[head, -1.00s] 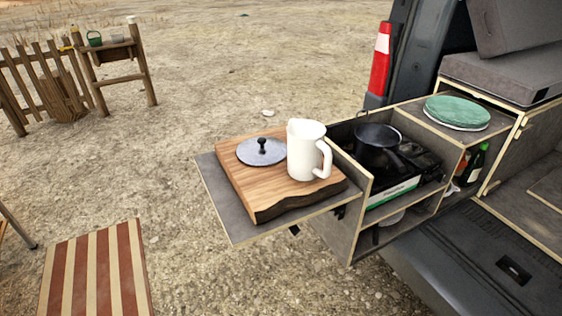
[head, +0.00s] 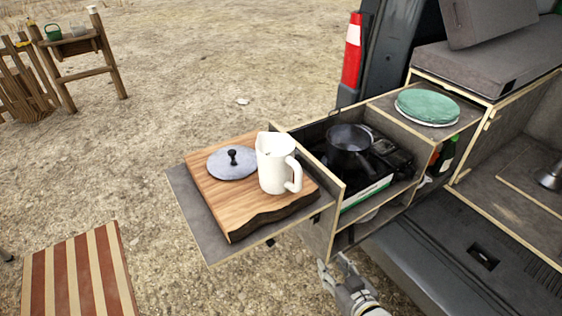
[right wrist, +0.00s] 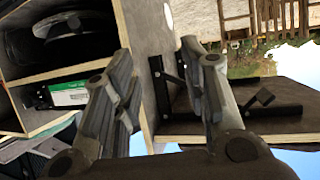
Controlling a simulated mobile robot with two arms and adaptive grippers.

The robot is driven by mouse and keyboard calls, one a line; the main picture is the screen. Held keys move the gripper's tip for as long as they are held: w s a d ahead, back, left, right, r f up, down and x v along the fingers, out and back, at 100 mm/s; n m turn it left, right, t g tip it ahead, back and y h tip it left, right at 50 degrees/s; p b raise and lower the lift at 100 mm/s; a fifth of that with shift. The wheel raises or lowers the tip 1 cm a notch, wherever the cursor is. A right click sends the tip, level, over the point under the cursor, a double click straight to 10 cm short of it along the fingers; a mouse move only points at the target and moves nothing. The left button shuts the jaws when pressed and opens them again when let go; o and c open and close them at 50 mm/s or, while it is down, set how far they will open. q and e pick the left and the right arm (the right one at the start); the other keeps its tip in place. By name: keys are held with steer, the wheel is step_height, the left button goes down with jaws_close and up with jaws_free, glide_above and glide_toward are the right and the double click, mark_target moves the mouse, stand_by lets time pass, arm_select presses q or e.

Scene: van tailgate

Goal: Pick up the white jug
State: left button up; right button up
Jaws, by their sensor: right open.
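The white jug (head: 277,163) stands upright on a wooden cutting board (head: 222,202), its handle toward the right. The board lies on a grey fold-out shelf (head: 192,221) at the left end of the kitchen box. My right gripper (head: 334,270) is open and empty, low in front of the box, below and to the right of the jug. In the right wrist view its two fingers (right wrist: 165,95) are spread apart, with a box panel edge beyond them. The jug does not show in that view. My left gripper is not in view.
A grey lid (head: 232,163) with a black knob lies left of the jug. A dark pot (head: 350,148) sits on the stove to the right. A box wall (head: 325,205) stands between shelf and stove. A striped seat (head: 80,272) is at lower left. Open ground lies behind the shelf.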

steer(key=a+r+t+y+p, duration=0.1)
steer(key=a+r+t+y, duration=0.15)
steer(key=r, duration=1.15)
steer(key=n+y+p, duration=0.1)
steer(key=n+y, duration=0.1)
glide_toward(300, 183)
steer(key=a, duration=0.2)
steer(key=x, duration=0.2)
steer(key=p+x, duration=0.1)
steer(key=x, duration=0.1)
steer(key=shift+w+d+r, duration=0.15)
steer(key=shift+w+d, duration=0.2)
steer(key=shift+w+d+p+x, duration=0.15)
steer(key=shift+p+x, duration=0.3)
steer(key=shift+x, duration=0.65)
steer(key=shift+w+d+p+x, duration=0.15)
steer(key=shift+p+x, duration=0.3)
steer(key=shift+x, duration=0.65)
steer(key=shift+w+a+f, duration=0.25)
steer(key=shift+w+a, duration=0.1)
steer(key=shift+w, duration=0.15)
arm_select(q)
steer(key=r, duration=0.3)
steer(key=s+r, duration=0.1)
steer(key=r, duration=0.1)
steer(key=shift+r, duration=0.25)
arm_select(e)
steer(key=shift+s, duration=0.1)
jaws_close()
steer(key=shift+r, duration=0.1)
